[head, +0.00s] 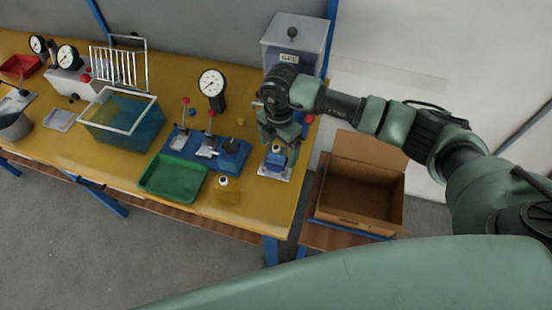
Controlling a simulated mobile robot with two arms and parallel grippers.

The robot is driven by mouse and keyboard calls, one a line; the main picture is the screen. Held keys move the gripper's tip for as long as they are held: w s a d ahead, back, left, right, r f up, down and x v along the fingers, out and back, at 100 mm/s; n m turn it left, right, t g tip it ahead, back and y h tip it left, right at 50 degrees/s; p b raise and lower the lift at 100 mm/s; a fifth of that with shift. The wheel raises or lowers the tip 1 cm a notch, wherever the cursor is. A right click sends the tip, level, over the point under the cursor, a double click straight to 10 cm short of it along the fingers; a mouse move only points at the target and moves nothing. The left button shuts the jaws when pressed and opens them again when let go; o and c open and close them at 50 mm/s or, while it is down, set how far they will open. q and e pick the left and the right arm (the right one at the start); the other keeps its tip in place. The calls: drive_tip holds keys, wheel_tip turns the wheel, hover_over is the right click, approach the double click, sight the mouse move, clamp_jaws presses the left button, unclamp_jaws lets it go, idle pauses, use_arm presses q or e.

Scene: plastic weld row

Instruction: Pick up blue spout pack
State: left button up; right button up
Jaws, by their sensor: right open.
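The blue spout pack (276,158) stands upright on a small pale plate (274,173) near the right end of the yellow workbench. It has a light cap. My right gripper (280,143) points down right over the pack, with its fingers at the pack's top. The gripper is open, and whether a finger touches the pack cannot be told. My left gripper is not in view.
A yellow spout pack (228,190) stands beside a green tray (173,178). Behind are a blue fixture (232,156), a gauge (212,86) and a grey box (293,45). A cardboard box (362,190) sits open to the right. A blue-green tank (123,118) stands left.

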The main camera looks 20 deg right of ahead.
drive_tip(key=f, duration=0.2)
drive_tip(key=shift+w+a+f+p, duration=0.2)
drive_tip(key=shift+w+f+p, duration=0.2)
drive_tip(key=shift+f, duration=0.5)
drive_tip(key=shift+s, duration=0.1)
drive_tip(key=c, duration=1.5)
drive_tip(key=shift+c, duration=0.8)
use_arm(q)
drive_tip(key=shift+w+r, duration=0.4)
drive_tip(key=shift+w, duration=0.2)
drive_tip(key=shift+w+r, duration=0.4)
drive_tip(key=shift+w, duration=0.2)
use_arm(e)
drive_tip(key=shift+r, duration=0.15)
